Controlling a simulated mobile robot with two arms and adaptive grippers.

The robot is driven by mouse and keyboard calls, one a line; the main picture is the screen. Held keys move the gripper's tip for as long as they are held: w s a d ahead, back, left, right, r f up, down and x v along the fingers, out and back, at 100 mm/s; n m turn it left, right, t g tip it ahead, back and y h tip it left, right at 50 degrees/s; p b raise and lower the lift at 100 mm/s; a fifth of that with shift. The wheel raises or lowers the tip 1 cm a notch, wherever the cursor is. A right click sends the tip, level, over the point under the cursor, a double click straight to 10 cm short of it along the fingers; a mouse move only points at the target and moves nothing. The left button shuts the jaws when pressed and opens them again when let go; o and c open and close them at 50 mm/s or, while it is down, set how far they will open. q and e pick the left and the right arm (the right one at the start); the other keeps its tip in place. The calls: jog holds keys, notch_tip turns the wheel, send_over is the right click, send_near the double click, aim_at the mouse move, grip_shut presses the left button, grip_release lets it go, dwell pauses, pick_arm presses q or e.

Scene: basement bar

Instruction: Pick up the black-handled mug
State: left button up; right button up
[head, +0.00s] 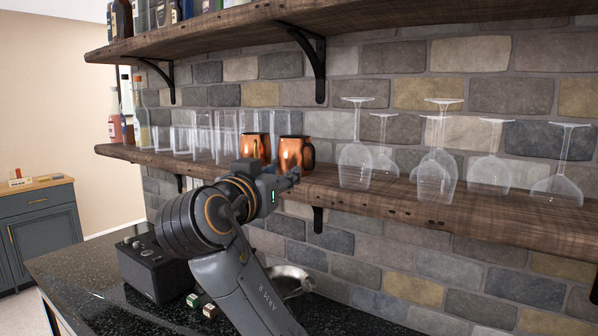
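The black-handled mug (291,153) is copper-coloured and stands upright on the lower wooden shelf (400,206), its dark handle on the right side. A second copper mug (246,147) stands just left of it. My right gripper (287,180) is in front of the mugs at about shelf-edge height, and overlaps the lower part of the black-handled mug in the picture. Its fingers are seen nearly from behind and small, so their opening and any contact with the mug are unclear. My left gripper is not in view.
Clear upside-down stemmed glasses (437,172) stand right of the mugs, clear tumblers (200,135) to the left. Bottles (140,112) stand at the shelf's left end. Black brackets (318,219) support the shelf. Below, a dark box (153,268) and a metal bowl (291,281) sit on the counter.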

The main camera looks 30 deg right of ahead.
jog(key=w+d+f, duration=0.2)
jog(key=p, duration=0.3)
send_near(313, 160)
jog(key=x, duration=0.3)
jog(key=p+x, duration=0.3)
jog(key=x, duration=0.1)
jog(key=shift+w+d, duration=0.2)
jog(key=shift+d, duration=0.05)
jog(key=shift+w+d+f, duration=0.15)
jog(key=shift+w+d, duration=0.1)
jog(key=shift+w, duration=0.05)
jog(key=shift+a, duration=0.15)
jog(key=shift+c, duration=0.4)
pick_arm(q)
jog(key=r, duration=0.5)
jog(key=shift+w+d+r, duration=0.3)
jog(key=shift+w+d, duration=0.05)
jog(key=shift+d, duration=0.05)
pick_arm(e)
grip_shut()
